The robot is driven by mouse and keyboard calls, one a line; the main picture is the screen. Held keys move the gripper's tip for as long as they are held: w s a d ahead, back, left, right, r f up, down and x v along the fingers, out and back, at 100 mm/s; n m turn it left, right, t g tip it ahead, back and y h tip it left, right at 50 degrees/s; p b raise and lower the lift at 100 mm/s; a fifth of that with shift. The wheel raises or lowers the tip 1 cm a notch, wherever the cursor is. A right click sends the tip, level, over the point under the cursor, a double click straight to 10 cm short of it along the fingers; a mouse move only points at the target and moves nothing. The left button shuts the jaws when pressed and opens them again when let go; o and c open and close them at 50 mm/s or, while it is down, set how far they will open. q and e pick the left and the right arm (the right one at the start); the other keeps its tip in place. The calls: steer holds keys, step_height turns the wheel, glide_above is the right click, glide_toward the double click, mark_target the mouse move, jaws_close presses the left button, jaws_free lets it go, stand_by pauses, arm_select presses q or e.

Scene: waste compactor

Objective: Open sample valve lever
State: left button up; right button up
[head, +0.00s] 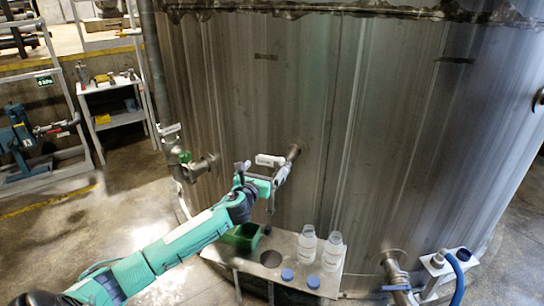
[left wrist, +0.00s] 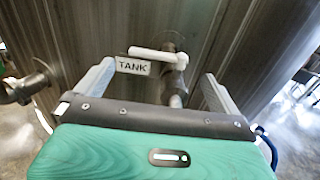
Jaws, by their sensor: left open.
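The sample valve's white lever (head: 269,160) sticks out to the left from the valve on a short pipe (head: 294,152) in the steel tank's wall. In the left wrist view the lever (left wrist: 152,54) lies about level, above and beside a white label reading TANK (left wrist: 132,66). The valve's spout (left wrist: 175,98) points down. My left gripper (head: 262,172) is at the valve. In the wrist view its two fingers are spread wide, with the lever and valve body seen between and beyond them. I cannot tell whether a finger touches the lever. My right gripper is not in view.
Below the valve is a metal shelf (head: 262,272) with a round hole, two clear bottles (head: 307,245), blue caps (head: 287,274) and a green container (head: 241,237). Another pipe with a valve (head: 205,165) is to the left. A blue hose (head: 458,278) is at the lower right.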

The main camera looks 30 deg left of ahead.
mark_target(271, 159)
arm_select(q)
steer(key=p+x, duration=0.1)
steer(key=x, duration=0.7)
steer(key=shift+w, duration=0.15)
steer(key=shift+c, duration=0.2)
steer(key=c, duration=1.1)
